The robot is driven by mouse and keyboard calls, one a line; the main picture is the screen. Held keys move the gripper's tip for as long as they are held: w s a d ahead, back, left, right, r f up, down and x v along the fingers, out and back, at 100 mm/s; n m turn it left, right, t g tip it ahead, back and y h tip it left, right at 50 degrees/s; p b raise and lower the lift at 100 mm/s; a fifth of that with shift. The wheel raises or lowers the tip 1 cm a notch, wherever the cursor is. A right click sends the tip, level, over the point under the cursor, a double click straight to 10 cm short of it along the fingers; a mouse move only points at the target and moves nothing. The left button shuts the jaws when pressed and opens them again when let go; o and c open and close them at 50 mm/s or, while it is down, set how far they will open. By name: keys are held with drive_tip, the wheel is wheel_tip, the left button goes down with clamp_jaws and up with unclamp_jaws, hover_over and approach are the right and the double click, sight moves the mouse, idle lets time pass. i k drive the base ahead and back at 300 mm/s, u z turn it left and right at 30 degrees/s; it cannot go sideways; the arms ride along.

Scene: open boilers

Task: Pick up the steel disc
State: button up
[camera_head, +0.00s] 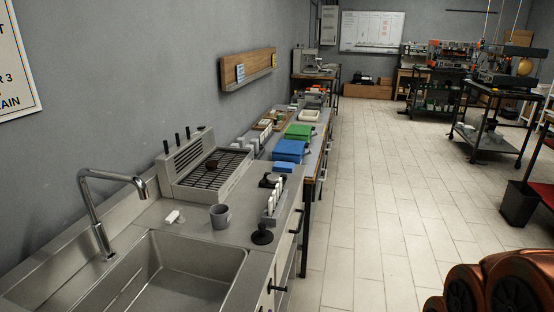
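I cannot make out a steel disc for sure in the head view. On the steel counter by the sink, a dark round-based object (262,235) stands near the front edge. Another dark flat object (270,181) lies farther back on the counter. A small dark piece (212,163) sits on the black grate of a steel unit (232,184). All are too small to tell their material. My gripper is not in view; copper-coloured rounded parts at the lower right look like my own arm.
A sink (238,256) with a curved tap (137,181) fills the near left. A grey mug (220,216) and a row of white-topped items (272,198) stand on the counter. Blue (289,151) and green boxes (299,132) lie beyond.

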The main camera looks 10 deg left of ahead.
sight(212, 164)
drive_tip(key=z, duration=0.45)
drive_tip(key=i, duration=2.95)
drive_tip(key=u, duration=2.4)
